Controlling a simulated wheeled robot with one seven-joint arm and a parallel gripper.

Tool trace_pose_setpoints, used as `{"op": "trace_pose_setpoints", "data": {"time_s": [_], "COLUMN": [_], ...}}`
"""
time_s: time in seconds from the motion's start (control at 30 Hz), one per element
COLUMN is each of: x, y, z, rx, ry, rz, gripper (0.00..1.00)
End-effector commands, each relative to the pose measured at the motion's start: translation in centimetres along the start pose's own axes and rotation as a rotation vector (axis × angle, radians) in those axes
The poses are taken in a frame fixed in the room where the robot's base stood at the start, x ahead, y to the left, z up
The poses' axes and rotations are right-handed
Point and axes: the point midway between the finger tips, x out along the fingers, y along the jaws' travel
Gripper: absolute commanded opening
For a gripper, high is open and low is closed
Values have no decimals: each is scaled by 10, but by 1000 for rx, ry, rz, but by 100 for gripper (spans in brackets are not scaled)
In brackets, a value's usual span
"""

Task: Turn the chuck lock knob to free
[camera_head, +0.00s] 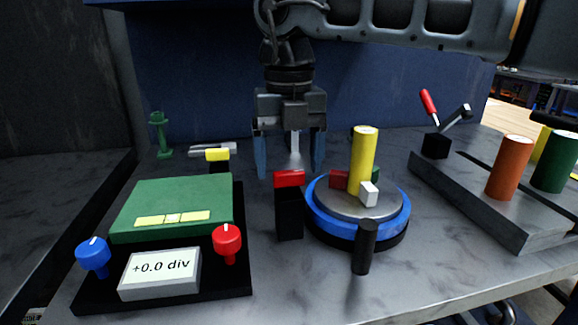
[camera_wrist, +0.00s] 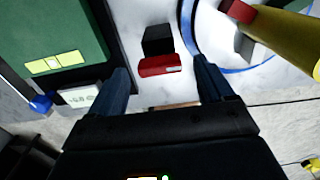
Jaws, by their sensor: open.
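A red bar-shaped knob (camera_head: 289,179) tops a black post (camera_head: 288,215) just left of the round chuck (camera_head: 322,220), which has a blue ring. No label shows, so I cannot tell for certain that this is the chuck lock knob. My gripper (camera_head: 289,172) points down with its blue fingers apart, behind or above the red knob in the head view. In the wrist view the red knob (camera_wrist: 160,65) appears between the open fingers (camera_wrist: 161,74), with visible gaps on both sides. I see no contact. A yellow cylinder (camera_head: 363,160) stands on the chuck.
A green box (camera_head: 175,205) with blue (camera_head: 93,257) and red (camera_head: 227,243) dials and a "+0.0 div" display (camera_head: 160,272) is at left. A yellow-topped post (camera_head: 217,155) stands behind it. A black upright handle (camera_head: 364,247) fronts the chuck. A grey rail fixture (camera_head: 470,200) holds cylinders at right.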

Motion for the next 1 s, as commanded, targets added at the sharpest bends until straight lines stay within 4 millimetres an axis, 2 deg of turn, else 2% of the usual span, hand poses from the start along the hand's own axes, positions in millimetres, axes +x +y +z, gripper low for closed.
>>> {"op": "trace_pose_setpoints", "data": {"time_s": [0.2,0.47,1.0], "x": [14,15,15], "y": [0,0,0], "z": [0,0,0], "rx": [-1,-1,-1], "ry": [1,0,0], "rz": [1,1,1], "gripper": [81,80,28]}}
